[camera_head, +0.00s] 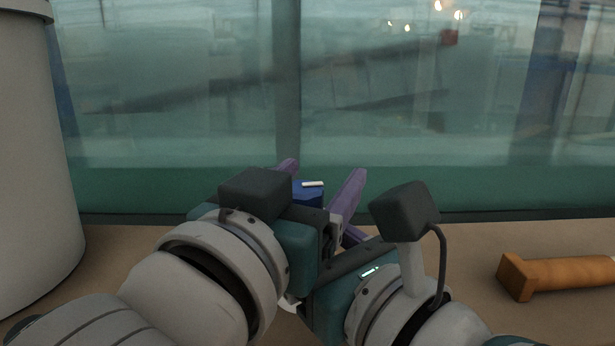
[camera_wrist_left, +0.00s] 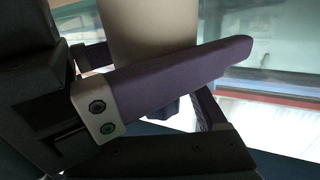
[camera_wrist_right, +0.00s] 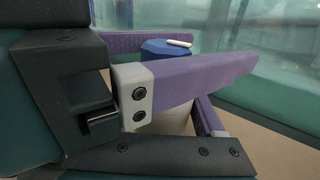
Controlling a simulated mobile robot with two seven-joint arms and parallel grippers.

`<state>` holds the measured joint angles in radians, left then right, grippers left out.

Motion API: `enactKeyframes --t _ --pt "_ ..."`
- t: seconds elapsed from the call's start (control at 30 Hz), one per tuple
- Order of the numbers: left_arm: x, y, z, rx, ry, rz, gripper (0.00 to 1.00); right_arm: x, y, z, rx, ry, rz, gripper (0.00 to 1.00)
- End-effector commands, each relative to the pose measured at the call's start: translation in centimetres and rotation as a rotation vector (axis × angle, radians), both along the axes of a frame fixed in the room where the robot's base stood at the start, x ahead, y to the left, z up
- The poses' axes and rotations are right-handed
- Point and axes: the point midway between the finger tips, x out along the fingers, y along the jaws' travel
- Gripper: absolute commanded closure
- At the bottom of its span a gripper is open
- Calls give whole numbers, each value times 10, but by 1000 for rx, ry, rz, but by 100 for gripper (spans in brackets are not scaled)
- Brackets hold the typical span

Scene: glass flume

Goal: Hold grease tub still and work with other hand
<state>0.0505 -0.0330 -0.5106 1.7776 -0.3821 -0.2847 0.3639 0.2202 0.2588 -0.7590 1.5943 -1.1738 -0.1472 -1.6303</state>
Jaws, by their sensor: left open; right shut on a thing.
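The grease tub shows in the head view as a blue lid (camera_head: 308,194) with a white strip on top, between purple fingers. In the right wrist view the lid (camera_wrist_right: 160,48) sits on a pale body (camera_wrist_right: 176,121), upright. My right gripper (camera_wrist_right: 225,98) is shut on the tub's body, low down; its near finger crosses in front of the tub. My left gripper (camera_head: 318,184) is open at lid height, with its fingers around the lid; whether they touch it is unclear. In the left wrist view a finger hides most of what lies behind. My grippers hide most of the tub in the head view.
A large pale cylinder (camera_head: 35,170) stands at the left. An orange-brown handled tool (camera_head: 555,273) lies on the brown surface at the right. A glass wall (camera_head: 420,130) closes off the back, close behind the fingers. The surface between tool and grippers is bare.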

Motion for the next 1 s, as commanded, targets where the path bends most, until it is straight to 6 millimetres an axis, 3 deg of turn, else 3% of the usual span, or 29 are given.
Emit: enactKeyframes --t 0.23,0.5,0.7,1.0 --pt "-16 7 -2 0 2 0 26 0 -1 -1 -1 2 -1 95" --pt "-70 30 -2 0 5 1 26 0 -1 -1 -1 2 -1 95" --pt "-99 42 -1 0 3 0 26 0 0 -1 -1 1 -1 95" --pt "-111 48 0 0 0 0 26 0 0 -1 -1 1 -1 95"
